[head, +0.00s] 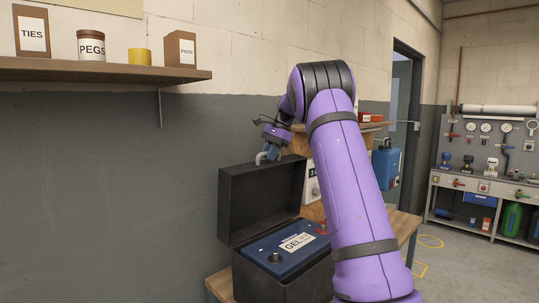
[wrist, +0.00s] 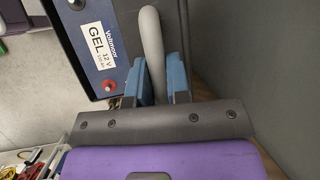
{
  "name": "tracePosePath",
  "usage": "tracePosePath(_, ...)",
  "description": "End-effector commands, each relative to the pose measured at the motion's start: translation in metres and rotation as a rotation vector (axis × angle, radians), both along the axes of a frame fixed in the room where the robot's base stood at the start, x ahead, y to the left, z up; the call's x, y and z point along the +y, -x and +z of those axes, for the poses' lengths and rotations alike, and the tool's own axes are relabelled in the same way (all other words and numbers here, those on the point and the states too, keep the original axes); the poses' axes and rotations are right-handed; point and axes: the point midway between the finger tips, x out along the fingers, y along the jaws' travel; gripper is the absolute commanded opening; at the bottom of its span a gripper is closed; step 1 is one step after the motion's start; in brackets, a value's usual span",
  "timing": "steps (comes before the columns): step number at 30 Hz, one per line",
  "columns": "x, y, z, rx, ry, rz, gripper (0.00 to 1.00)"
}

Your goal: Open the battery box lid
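The black battery box (head: 308,287) stands on a wooden-topped bench. Its lid (head: 262,198) is raised about upright at the back of the box, leaving the blue battery (head: 275,255) with its "GEL 12 V" label in plain view. The battery also shows in the wrist view (wrist: 122,25). A light grey curved handle (wrist: 151,40) is at the lid's upper edge. My gripper (wrist: 159,82) has its two blue fingers on either side of this handle, apparently shut on it. In the head view my gripper (head: 268,152) is at the lid's top, partly turned away.
A dark grey wall is close behind the lid. A wooden shelf (head: 100,70) with several containers is at upper left. A blue canister (head: 386,166) is behind my arm. Clear floor (head: 470,265) and a tool bench (head: 485,187) lie to the right.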

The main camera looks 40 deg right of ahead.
Motion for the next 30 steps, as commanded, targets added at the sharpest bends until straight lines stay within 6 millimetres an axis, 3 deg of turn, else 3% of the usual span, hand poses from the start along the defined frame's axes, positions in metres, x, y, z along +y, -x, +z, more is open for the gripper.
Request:
tracePosePath(1,0.000,0.000,0.000,0.000,0.000,0.000,0.19)
tracePosePath(2,0.000,0.000,0.000,0.000,0.000,0.000,0.26)
tracePosePath(14,-0.003,0.001,0.006,0.000,0.000,0.000,0.26)
tracePosePath(30,-0.038,0.013,0.085,-0.002,0.001,-0.001,0.26)
